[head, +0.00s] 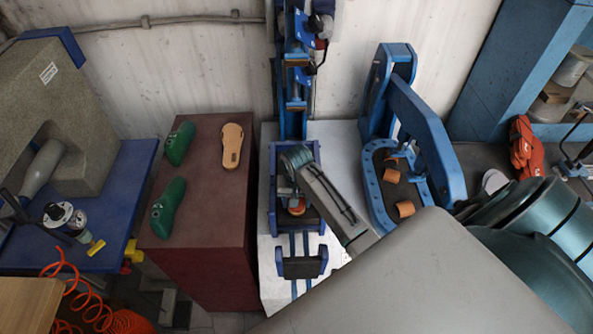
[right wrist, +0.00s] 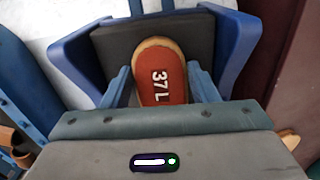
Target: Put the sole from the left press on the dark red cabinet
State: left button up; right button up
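The left press (head: 268,205) is the blue frame at the middle of the head view. My right gripper (head: 297,190) reaches down into it. A red sole with a tan edge, marked "37 L" (right wrist: 160,75), lies between my right gripper's fingers (right wrist: 161,80) in the right wrist view. The fingers flank it closely; whether they grip it I cannot tell. Its near end is hidden by my gripper. The sole shows as a small red patch in the head view (head: 297,207). The dark red cabinet (head: 205,255) stands left of the press. My left gripper is not in view.
On the cabinet top lie two green lasts (head: 168,208) (head: 179,144) along the left and a tan sole (head: 232,147) at the back right. The front right of the top is bare. A second blue press (head: 415,130) stands to the right.

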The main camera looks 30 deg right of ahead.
jog(key=shift+c, duration=0.8)
jog(key=shift+w+d+r, duration=0.1)
jog(key=shift+r, duration=0.05)
jog(key=shift+w+d+r+p, duration=0.3)
jog(key=shift+w+r, duration=0.1)
jog(key=shift+r, duration=0.1)
jog(key=shift+w+d+r+p, duration=0.25)
jog(key=shift+w+r, duration=0.1)
jog(key=shift+r, duration=0.1)
jog(key=shift+a, duration=0.1)
